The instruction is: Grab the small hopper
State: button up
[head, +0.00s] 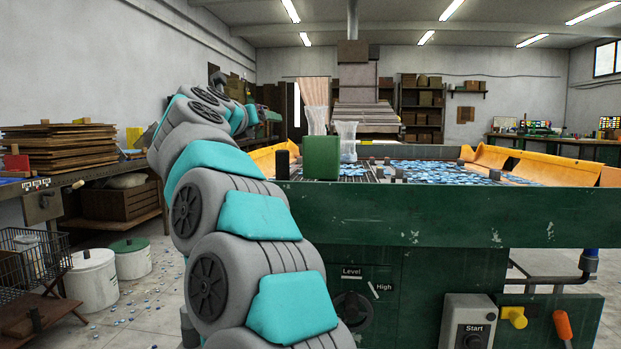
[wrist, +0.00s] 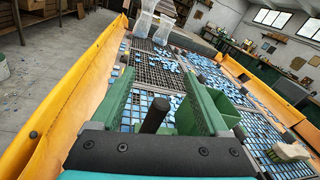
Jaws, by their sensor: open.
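Two clear, upright hopper-like vessels stand on the far part of the green machine's bed. The shorter one, which I take as the small hopper (head: 347,141), is to the right of a taller one (head: 315,100). In the wrist view the small hopper (wrist: 165,29) is at the top, just right of the taller one (wrist: 144,22). My gripper (wrist: 157,76) is open, its two green fingers pointing towards them, with nothing held. The hopper is well beyond the fingertips.
A dark post (wrist: 155,115) rises in line between my fingers. A green box (head: 321,158) stands on the near edge of the machine. Blue mosaic pieces (head: 420,170) lie over the grid bed. Orange side walls (wrist: 66,110) flank it. A timber-laden bench (head: 70,175) is at left.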

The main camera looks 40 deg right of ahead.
aim_at(282, 170)
jog(key=d+f+m+g, duration=0.1)
jog(key=f, duration=0.2)
jog(key=s+f+m+g+y, duration=0.1)
jog(key=f+m, duration=0.1)
jog(key=f, duration=0.1)
jog(key=s+d+f+m+g+y, duration=0.1)
jog(key=f, duration=0.3)
jog(key=shift+d+f+m+g+b, duration=0.1)
jog(key=shift+d+m+g+b, duration=0.2)
jog(key=shift+d+m+b, duration=0.1)
jog(key=shift+w+d+f+y, duration=0.3)
jog(key=shift+d+f, duration=0.15)
jog(key=shift+d, duration=0.2)
jog(key=x, duration=0.5)
jog(key=shift+w+a+p, duration=0.1)
jog(key=shift+w+p, duration=0.2)
jog(key=shift+w, duration=0.15)
jog(key=shift+w+d+f, duration=0.1)
jog(key=shift+d+f, duration=0.05)
jog(key=shift+d, duration=0.2)
grip_shut()
